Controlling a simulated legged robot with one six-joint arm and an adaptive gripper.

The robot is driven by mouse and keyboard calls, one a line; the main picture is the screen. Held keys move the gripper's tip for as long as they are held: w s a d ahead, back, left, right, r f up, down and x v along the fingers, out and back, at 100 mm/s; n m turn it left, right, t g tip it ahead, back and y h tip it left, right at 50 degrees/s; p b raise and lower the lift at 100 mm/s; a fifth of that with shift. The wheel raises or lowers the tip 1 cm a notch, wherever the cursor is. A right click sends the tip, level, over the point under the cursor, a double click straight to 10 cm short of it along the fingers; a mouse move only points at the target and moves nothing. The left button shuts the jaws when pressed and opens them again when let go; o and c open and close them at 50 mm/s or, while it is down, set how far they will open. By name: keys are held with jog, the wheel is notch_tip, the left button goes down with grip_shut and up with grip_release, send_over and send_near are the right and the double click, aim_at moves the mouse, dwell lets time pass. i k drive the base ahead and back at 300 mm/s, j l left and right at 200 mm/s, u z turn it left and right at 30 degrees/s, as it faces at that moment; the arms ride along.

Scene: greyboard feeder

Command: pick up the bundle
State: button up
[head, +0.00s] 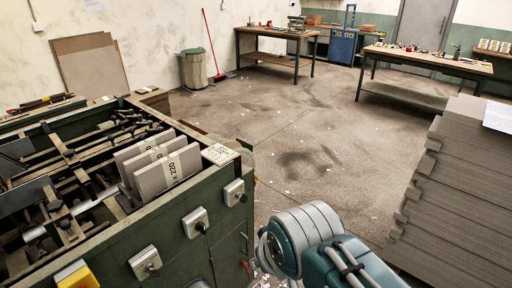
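A bundle of grey boards (153,183) stands upright in the green feeder machine (118,252), near its right end. A white paper band with "x 220" printed on it wraps the bundle. Another upright grey board bundle (126,158) stands just behind it, also with a white band. The lower edges of both are partly hidden by the machine's frame. My arm shows at the bottom centre, to the right of the machine and apart from the bundles. My gripper is outside the view, so its opening and contents are not shown.
Metal rods and clamps fill the machine's left part; knobs stick out of its front. A tall stack of grey boards (462,200) stands at right. Workbenches (262,31) and (432,61) and a bin (194,70) stand farther back. The middle floor is mostly clear, with small scraps.

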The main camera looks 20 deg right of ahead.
aim_at(152, 180)
jog(key=z, duration=0.2)
jog(key=i+l+u, duration=0.1)
jog(key=i+u, duration=0.25)
jog(key=i+l+u, duration=0.2)
jog(key=u, duration=0.15)
jog(key=i+l+u, duration=0.35)
